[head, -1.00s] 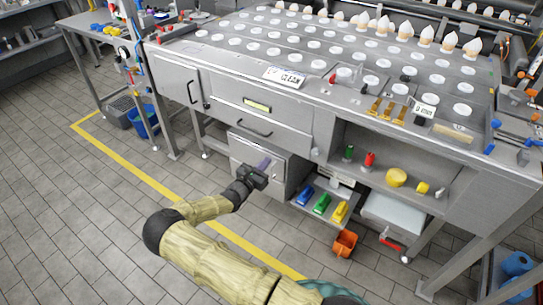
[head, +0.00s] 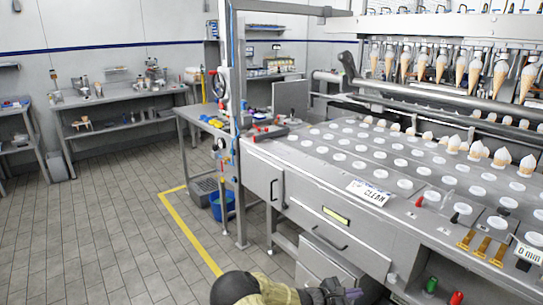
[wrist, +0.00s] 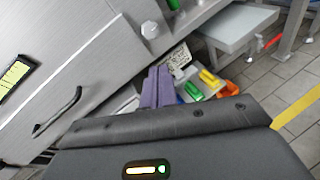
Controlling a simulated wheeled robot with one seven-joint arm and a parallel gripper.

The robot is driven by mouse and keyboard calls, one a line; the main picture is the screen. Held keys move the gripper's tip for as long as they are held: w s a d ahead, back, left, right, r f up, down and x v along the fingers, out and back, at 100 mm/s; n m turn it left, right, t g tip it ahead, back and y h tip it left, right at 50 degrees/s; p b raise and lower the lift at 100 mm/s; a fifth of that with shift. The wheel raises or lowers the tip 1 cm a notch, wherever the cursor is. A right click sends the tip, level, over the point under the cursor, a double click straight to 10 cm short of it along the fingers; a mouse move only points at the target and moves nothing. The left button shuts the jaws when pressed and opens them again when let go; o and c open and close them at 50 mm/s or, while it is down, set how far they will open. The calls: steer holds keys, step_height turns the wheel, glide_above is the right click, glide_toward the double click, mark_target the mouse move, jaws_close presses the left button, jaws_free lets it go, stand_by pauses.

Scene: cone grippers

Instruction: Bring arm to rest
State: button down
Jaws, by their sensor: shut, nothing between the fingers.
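My arm shows at the bottom of the head view, with a black joint and a yellowish sleeve. My gripper (head: 352,293) is low at the bottom edge, in front of the grey cabinet under the machine. In the wrist view its purple fingers (wrist: 157,88) are together with nothing between them. The fingers point towards the lower shelf area of the machine. Most of the arm is below the head view's frame.
The steel machine table (head: 330,165) with round white caps fills the right. A drawer handle (wrist: 58,112) is close to my gripper in the wrist view. A blue bucket (head: 222,206) stands by the yellow floor line. The tiled floor at left is clear.

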steer(key=s+a+r+m+g+y, duration=0.1)
steer(key=s+r+m+g+y, duration=0.2)
steer(key=s+m+g+y, duration=0.55)
steer(key=s+a+r+m+t+y, duration=0.3)
steer(key=s+a+r+m, duration=0.2)
steer(key=s+r, duration=0.25)
steer(key=s+a+r+m+t+y, duration=0.3)
steer(key=s+a+r+m, duration=0.3)
steer(key=s, duration=0.3)
steer(key=w+p+v, duration=0.2)
steer(key=p+v, duration=0.6)
steer(key=v, duration=0.1)
steer(key=w+r+p+v, duration=0.1)
steer(key=p+v, duration=0.7)
steer(key=p, duration=0.1)
steer(key=shift+w+r+n, duration=0.3)
steer(key=shift+w+n, duration=0.05)
steer(key=shift+s, duration=0.15)
steer(key=shift+d, duration=0.15)
